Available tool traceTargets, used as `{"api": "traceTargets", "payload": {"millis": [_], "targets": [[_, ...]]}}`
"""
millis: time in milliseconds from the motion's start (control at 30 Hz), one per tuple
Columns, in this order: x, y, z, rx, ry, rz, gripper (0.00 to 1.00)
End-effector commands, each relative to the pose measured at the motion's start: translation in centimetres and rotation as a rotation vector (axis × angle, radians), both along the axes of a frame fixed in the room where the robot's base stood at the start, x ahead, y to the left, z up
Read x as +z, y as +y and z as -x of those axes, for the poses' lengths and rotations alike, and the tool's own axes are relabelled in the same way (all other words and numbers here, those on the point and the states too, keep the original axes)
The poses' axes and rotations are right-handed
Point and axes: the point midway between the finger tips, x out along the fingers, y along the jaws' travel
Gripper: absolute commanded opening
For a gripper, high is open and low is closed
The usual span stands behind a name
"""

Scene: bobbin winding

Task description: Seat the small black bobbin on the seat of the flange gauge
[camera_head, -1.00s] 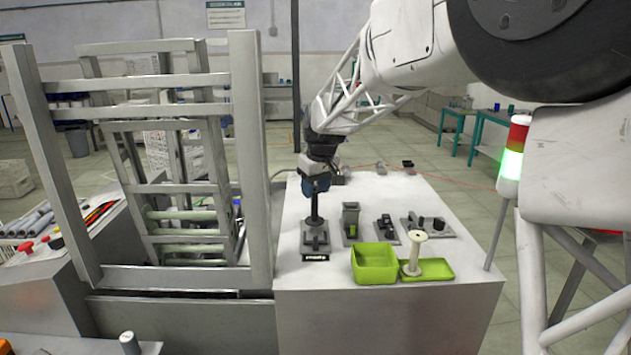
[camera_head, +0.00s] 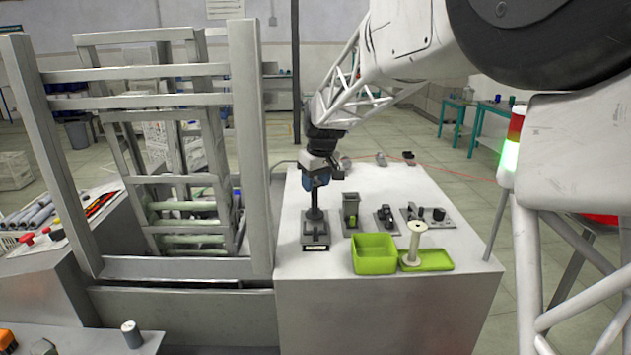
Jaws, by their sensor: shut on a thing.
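My gripper (camera_head: 316,189) points down at the left side of the white worktop. It is shut on the small black bobbin (camera_head: 315,214), which shows as a dark upright shape below the jaws. Directly under it stands a grey fixture with a dark label on its front, which I take to be the flange gauge (camera_head: 315,242). The bobbin's lower end is at or just above the gauge. The seat is hidden, and I cannot tell whether the bobbin touches it.
Right of the gauge stand a grey upright holder (camera_head: 350,212) and two low fixtures with black parts (camera_head: 385,218) (camera_head: 428,216). In front are a green bin (camera_head: 375,254) and a green tray (camera_head: 437,260) with a cream spool (camera_head: 415,240). A metal frame (camera_head: 252,150) rises close on the left.

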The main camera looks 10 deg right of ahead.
Motion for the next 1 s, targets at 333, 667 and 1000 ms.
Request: {"api": "traceTargets", "payload": {"millis": [333, 667, 1000], "targets": [[-0.18, -0.02, 0.0, 0.0, 0.0, 0.0, 0.33], [-0.26, -0.03, 0.01, 0.0, 0.0, 0.0, 0.33], [-0.58, -0.01, 0.01, 0.0, 0.0, 0.0, 0.33]]}}
